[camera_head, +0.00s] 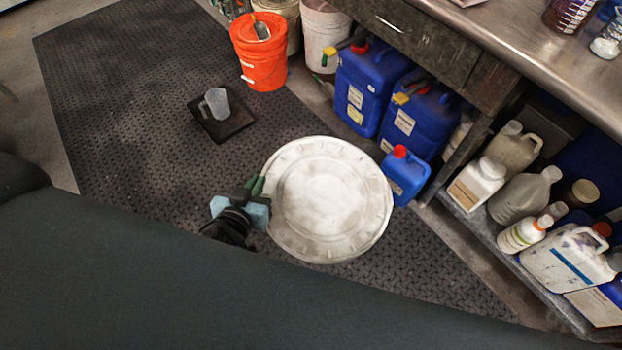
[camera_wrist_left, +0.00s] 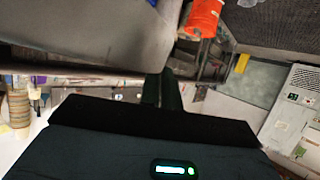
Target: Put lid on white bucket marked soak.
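The white round lid (camera_head: 330,200) fills the middle of the head view, with its ribbed top face up and scuffed. My left gripper (camera_head: 258,186) is at the lid's left edge, its narrow dark-green fingers close together on the rim. In the left wrist view the fingers (camera_wrist_left: 163,90) meet the edge of a broad grey surface (camera_wrist_left: 95,35), which appears to be the lid. Whatever is under the lid is hidden, and I cannot tell whether it rests on a bucket. No soak marking is readable. My right gripper is not in view.
An orange bucket (camera_head: 260,55) and a whitish bucket (camera_head: 323,32) stand at the back. Blue jerrycans (camera_head: 405,175) sit just right of the lid, beside a shelf of bottles. A cup (camera_head: 216,102) stands on a black plate to the left. The mat's left side is mostly clear.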

